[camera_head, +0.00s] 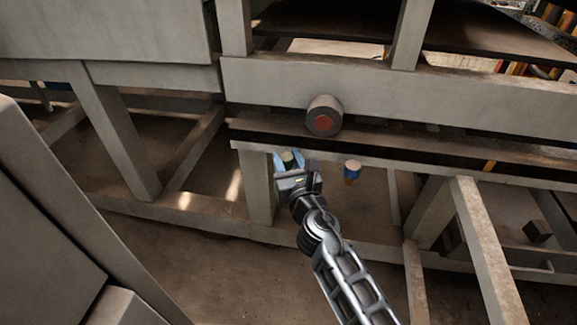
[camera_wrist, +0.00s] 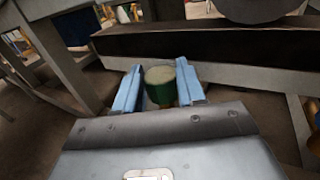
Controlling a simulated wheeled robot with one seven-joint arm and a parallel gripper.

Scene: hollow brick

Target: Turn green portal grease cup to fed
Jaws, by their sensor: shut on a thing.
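The green grease cup (camera_wrist: 160,84) is a short green cylinder with a pale top, in the middle of the wrist view. It also shows small in the head view (camera_head: 288,158), under the beam and partly hidden by my gripper. My gripper (camera_wrist: 159,90) has a blue finger on each side of the cup and is shut on it. In the head view my gripper (camera_head: 288,163) reaches up to the cup from below. The lower part of the cup is hidden, and I cannot read any mark on it.
A blue cup with an orange lower part (camera_head: 352,170) hangs to the right of my gripper. A dark roller with a red end (camera_head: 324,116) juts out above. A grey leg (camera_head: 258,187) stands close on the left. Open floor (camera_head: 200,265) lies below.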

